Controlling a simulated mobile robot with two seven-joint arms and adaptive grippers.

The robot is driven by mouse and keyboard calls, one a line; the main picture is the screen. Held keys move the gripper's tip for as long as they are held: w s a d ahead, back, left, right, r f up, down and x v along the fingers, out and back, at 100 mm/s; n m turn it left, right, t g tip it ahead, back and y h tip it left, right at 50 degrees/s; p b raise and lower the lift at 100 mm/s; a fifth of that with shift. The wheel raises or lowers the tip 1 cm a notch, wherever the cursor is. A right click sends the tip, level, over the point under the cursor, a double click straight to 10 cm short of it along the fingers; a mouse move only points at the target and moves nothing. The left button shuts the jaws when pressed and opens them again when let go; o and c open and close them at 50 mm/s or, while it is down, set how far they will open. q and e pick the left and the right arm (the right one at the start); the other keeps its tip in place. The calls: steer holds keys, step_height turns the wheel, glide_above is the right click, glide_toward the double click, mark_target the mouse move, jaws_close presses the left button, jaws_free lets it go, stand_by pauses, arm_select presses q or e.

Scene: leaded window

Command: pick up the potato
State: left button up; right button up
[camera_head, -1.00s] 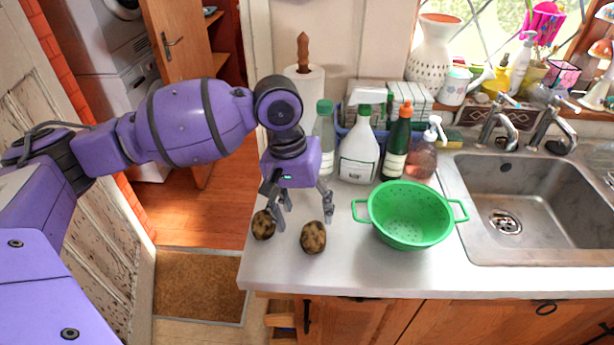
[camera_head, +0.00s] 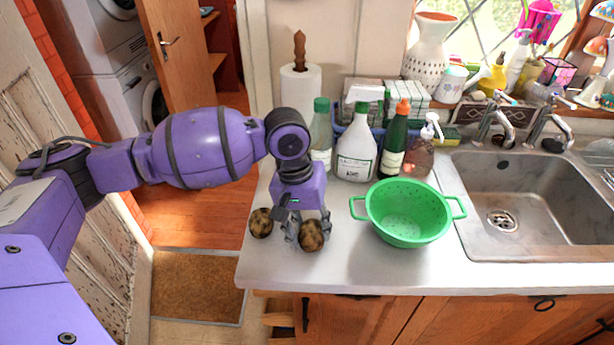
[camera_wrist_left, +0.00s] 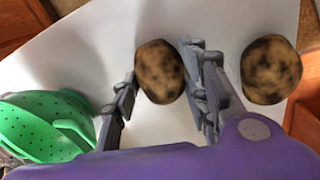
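Two brown, dark-speckled potatoes lie on the white worktop near its left front corner. The right potato (camera_head: 312,236) is between the fingers of my left gripper (camera_head: 308,229), which points down over it. In the wrist view this potato (camera_wrist_left: 159,71) has a finger against each side, with no clear gap, and it still rests on the worktop. The left potato (camera_head: 261,223) lies just outside the fingers; it also shows in the wrist view (camera_wrist_left: 270,70), beyond the right-hand finger. My right gripper is in neither view.
A green colander (camera_head: 408,213) stands just right of the gripper. Bottles, including a white spray bottle (camera_head: 356,152), and a paper towel roll (camera_head: 300,88) stand behind. A sink (camera_head: 530,190) is at the right. The worktop's front edge (camera_head: 340,291) is close.

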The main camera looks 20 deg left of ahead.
arm_select(q)
steer(key=c, duration=0.3)
steer(key=shift+r, duration=0.2)
